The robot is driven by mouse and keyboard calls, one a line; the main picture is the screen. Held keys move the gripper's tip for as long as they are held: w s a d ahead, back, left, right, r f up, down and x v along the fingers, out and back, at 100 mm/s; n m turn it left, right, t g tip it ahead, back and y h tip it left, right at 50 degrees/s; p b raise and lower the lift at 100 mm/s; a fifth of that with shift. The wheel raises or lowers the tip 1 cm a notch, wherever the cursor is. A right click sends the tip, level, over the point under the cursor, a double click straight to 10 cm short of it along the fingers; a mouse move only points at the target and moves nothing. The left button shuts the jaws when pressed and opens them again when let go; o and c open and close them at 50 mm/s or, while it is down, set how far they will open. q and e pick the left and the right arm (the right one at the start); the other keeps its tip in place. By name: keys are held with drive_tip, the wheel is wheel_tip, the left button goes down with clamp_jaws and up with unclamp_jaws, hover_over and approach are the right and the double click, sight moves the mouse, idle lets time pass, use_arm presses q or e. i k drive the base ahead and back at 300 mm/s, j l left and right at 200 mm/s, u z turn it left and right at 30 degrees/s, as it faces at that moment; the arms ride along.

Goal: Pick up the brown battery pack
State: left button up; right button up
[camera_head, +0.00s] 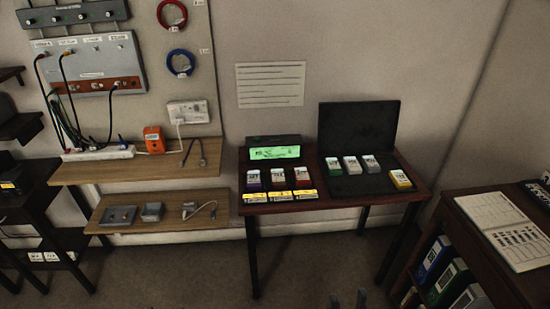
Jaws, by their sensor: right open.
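Several small battery packs with white label tops stand on the dark red-brown table. Three are in a row at its left: a purple one (253,182), a reddish one (278,178) and a dark reddish-brown one (304,177). At this size I cannot tell for sure which is the brown pack. In the open black case (358,130) are a green pack (333,168), two greyish ones and a yellow one (401,180). Only the fingertips of my right gripper (348,301) show at the bottom edge, open and empty, well short of the table. My left gripper is out of view.
Yellow tags (279,196) line the table's front edge before the left packs. A green-lit display (274,153) stands behind them. Wooden shelves (135,172) are at the left. A desk with binders (447,275) is at the right. The floor before the table is clear.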

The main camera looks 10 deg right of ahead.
sight(277, 176)
drive_tip(key=i+j+z, duration=0.3)
drive_tip(key=i, duration=0.35)
drive_tip(key=i+j+z, duration=0.3)
drive_tip(key=i+j, duration=0.25)
drive_tip(key=i, duration=0.1)
